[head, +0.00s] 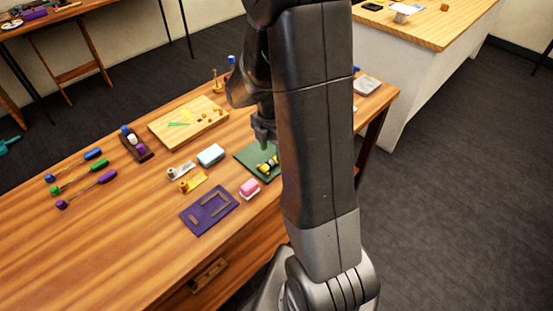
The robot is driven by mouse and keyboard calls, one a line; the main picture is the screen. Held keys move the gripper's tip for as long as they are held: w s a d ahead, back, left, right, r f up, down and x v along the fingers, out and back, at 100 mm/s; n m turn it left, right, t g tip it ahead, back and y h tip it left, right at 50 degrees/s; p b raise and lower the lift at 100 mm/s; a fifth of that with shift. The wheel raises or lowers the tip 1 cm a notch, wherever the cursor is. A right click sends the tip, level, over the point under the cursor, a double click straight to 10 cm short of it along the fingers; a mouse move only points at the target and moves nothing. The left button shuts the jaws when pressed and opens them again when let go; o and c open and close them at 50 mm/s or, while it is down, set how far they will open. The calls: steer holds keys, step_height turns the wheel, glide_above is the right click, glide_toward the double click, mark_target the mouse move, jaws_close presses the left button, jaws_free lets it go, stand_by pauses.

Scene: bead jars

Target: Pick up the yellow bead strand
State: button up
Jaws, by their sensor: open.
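A small yellow and dark item (268,166), which looks like the yellow bead strand, lies on a dark green mat (248,152) on the wooden table. It is too small to make out single beads, and my arm covers the mat's right side. My gripper (264,142) points down over the mat, just behind the yellow item in the picture. It is open and looks empty. I cannot tell its height above the mat.
Several colored-handled tools lie at the left. The table's front left is clear.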

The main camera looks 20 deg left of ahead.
mark_target(270, 162)
steer(key=shift+s+a+f, duration=0.1)
steer(key=shift+s+f, duration=0.05)
steer(key=shift+f, duration=1)
steer(key=shift+s+f, duration=0.15)
steer(key=shift+f, duration=0.95)
jaws_close()
steer(key=shift+r, duration=0.15)
